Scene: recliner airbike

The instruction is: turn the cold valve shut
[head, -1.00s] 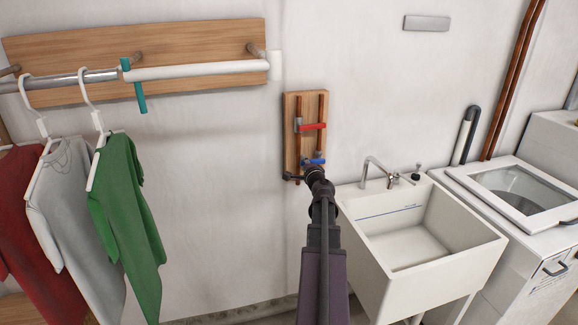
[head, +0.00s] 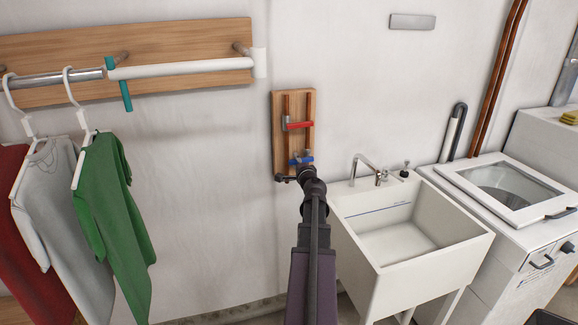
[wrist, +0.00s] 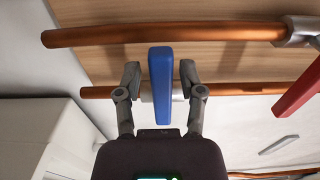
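The blue valve handle (head: 307,160), which I take as the cold valve, is low on a wooden board on the wall. In the wrist view the blue handle (wrist: 161,85) lies crosswise to the copper pipe. My gripper (head: 299,170) is at this handle. In the wrist view my gripper (wrist: 160,78) is open, one finger on each side of the handle, with a visible gap on both sides. My gripper partly hides the handle in the head view. The red valve handle (head: 298,126) is above it, also across its pipe.
The board (head: 278,120) carries copper pipes (wrist: 170,34). A white sink (head: 375,275) with a faucet (head: 360,168) stands close at the right, beside a washing machine (head: 500,225). Shirts (head: 110,210) hang from a rail at the left. Bare wall lies between.

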